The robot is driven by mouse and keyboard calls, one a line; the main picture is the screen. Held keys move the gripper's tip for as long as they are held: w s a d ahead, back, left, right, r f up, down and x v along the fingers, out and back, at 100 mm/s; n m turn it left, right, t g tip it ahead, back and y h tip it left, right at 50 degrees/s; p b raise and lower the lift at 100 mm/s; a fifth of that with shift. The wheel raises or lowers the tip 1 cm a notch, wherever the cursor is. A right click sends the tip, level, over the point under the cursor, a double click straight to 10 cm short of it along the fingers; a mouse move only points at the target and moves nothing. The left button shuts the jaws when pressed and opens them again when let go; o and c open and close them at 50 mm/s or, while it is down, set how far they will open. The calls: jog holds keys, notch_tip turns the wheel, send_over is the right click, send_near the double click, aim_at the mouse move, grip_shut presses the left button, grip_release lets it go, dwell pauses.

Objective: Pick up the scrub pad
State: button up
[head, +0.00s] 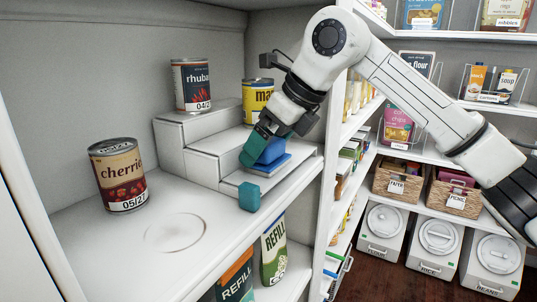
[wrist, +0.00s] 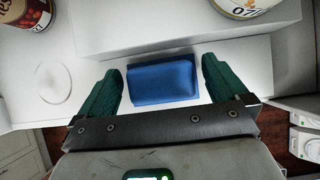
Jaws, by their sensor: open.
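The scrub pad (wrist: 161,79) is a blue rectangular block lying flat on a low white step. It also shows in the head view (head: 268,163), partly covered by my gripper. My gripper (wrist: 160,77) is open, with one teal finger on each side of the pad and a visible gap on both sides. In the head view my gripper (head: 249,177) hangs over the pad from the right. The exact height of the fingertips over the step is hard to tell.
A white stepped riser (head: 186,150) holds a rhubarb can (head: 192,85) and a yellow-labelled can (head: 256,100) behind the pad. A cherries can (head: 118,175) stands on the shelf (head: 120,246) at left. A white shelf upright (head: 331,150) is close on the right. The front left shelf is clear.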

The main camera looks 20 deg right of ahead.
jog(key=shift+c, duration=0.4)
jog(key=c, duration=0.7)
jog(key=shift+r, duration=0.15)
jog(key=shift+s+d+r, duration=0.1)
jog(key=shift+d+r, duration=0.05)
notch_tip(320, 180, up, 6)
jog(key=shift+r+b, duration=0.15)
jog(key=shift+b, duration=0.3)
jog(key=s+d+b, duration=0.3)
jog(key=s+d, duration=0.8)
jog(key=s, duration=0.5)
jog(key=shift+d+b, duration=0.25)
jog(key=shift+b, duration=0.1)
jog(key=shift+r, duration=0.1)
